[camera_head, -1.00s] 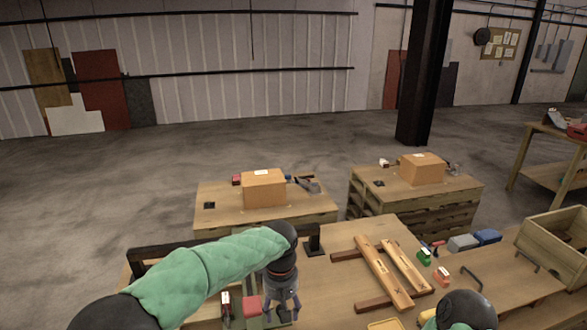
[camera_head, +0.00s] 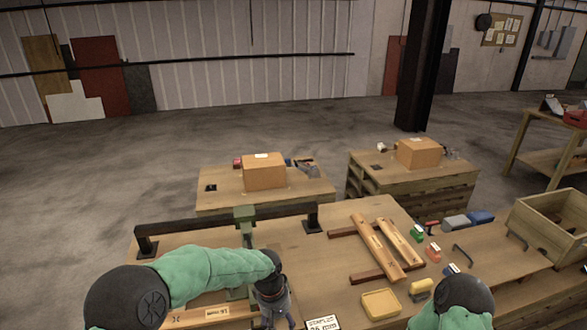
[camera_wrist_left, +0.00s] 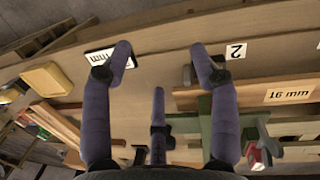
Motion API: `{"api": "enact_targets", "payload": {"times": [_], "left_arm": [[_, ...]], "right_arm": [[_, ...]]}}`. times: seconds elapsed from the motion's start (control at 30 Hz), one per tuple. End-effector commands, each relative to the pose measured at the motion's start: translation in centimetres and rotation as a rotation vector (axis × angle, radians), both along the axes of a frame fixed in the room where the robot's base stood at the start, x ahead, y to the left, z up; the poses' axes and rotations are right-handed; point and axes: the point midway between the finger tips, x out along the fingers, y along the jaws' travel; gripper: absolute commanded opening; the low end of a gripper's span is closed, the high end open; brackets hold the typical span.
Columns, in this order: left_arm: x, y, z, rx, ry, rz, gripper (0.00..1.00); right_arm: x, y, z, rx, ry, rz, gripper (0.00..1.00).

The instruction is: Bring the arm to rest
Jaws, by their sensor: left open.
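My left arm in its green sleeve comes in from the left over the workbench (camera_head: 295,260). Its gripper (camera_head: 278,320) hangs over the front part of the bench, near the bottom edge of the head view. In the left wrist view the gripper (camera_wrist_left: 160,62) has its fingers spread apart, with nothing between them. My right arm shows only as a dark joint and green sleeve at the lower right; its gripper is out of view.
A green post (camera_head: 245,225) meets a black rail (camera_head: 185,225) behind the left arm. Two wooden bars (camera_head: 376,245) and a wooden crate (camera_head: 548,222) are further right.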

Motion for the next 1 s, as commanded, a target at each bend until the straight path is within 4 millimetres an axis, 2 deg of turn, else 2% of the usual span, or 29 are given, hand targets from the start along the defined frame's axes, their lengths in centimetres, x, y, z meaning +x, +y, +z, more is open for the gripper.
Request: {"api": "enact_targets", "payload": {"times": [0.03,0.17,0.3,0.4,0.5,0.63,0.73,0.83,1.0], "left_arm": [[-0.7,0.3,-2.0,-0.017,0.012,-0.016,0.60],[-3.0,1.1,-7.4,-0.083,0.015,-0.072,0.60],[-7.1,2.3,-13.8,-0.162,-0.004,-0.127,0.60],[-10.7,3.2,-17.4,-0.203,-0.029,-0.157,0.60],[-14.3,4.1,-20.0,-0.224,-0.062,-0.178,0.60],[-18.3,5.2,-22.0,-0.227,-0.097,-0.202,0.60],[-20.4,5.8,-22.6,-0.219,-0.117,-0.216,0.60],[-21.4,6.2,-22.9,-0.211,-0.130,-0.225,0.60],[-21.8,6.3,-22.9,-0.208,-0.135,-0.232,0.60]], "right_arm": [[0.0,0.0,0.0,0.000,0.000,0.000,0.60],[0.0,0.0,0.0,0.000,-0.001,0.000,0.60],[0.0,0.0,0.0,0.000,0.000,0.000,0.60],[0.0,0.0,0.0,0.000,0.000,0.000,0.60],[0.0,0.0,0.0,0.000,0.000,0.000,0.60],[0.0,0.0,0.0,0.000,0.000,0.000,0.60],[0.0,0.0,0.0,0.000,0.000,0.000,0.60],[0.0,0.0,0.0,0.000,0.000,0.000,0.60],[0.0,0.0,0.0,0.000,0.000,0.000,0.60]]}}
